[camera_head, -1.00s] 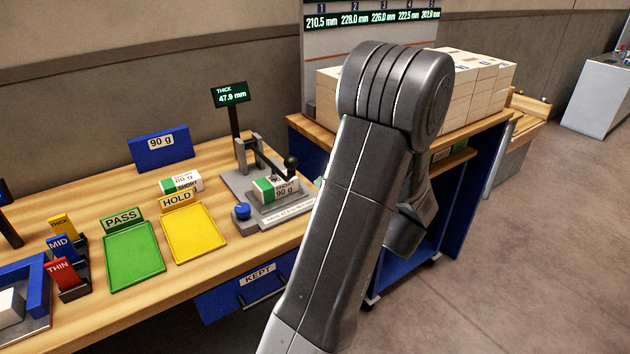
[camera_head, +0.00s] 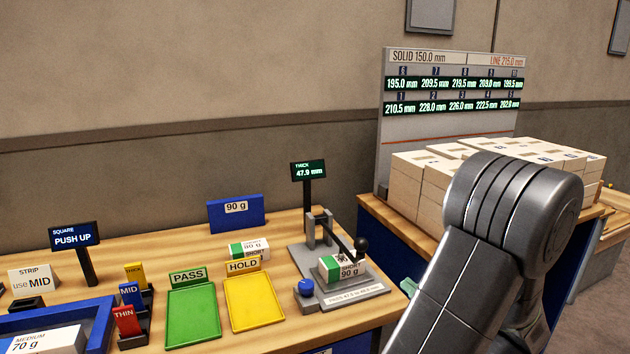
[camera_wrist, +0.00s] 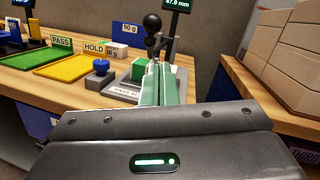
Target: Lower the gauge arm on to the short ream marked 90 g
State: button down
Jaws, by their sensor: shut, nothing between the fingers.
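The short ream marked 90 g (camera_head: 341,269), green and white, lies on the grey thickness gauge (camera_head: 297,254). The gauge arm (camera_head: 339,240) slopes down over this ream, with its black knob (camera_head: 361,243) at the near end. It looks lowered on to the ream, and the THICK display (camera_head: 308,171) reads 47.9 mm. In the wrist view, my gripper (camera_wrist: 161,68) is shut and empty, its pale green fingers pointing toward the gauge. The knob (camera_wrist: 152,22) shows just beyond the fingertips, apparently apart from them. The fingers partly hide the ream (camera_wrist: 139,70) there.
A blue button (camera_head: 305,288) is at the gauge's front left. The yellow HOLD tray (camera_head: 254,302) and green PASS tray (camera_head: 193,318) are empty. Another short ream (camera_head: 249,249) lies behind the HOLD sign. Stacked cartons (camera_head: 425,187) stand on the right behind my arm.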

jog(key=r+p+x, duration=0.2)
jog(key=p+x, duration=0.1)
jog(key=x, duration=0.8)
jog(key=shift+s, duration=0.25)
jog(key=shift+a+f, duration=0.1)
jog(key=shift+a, duration=0.05)
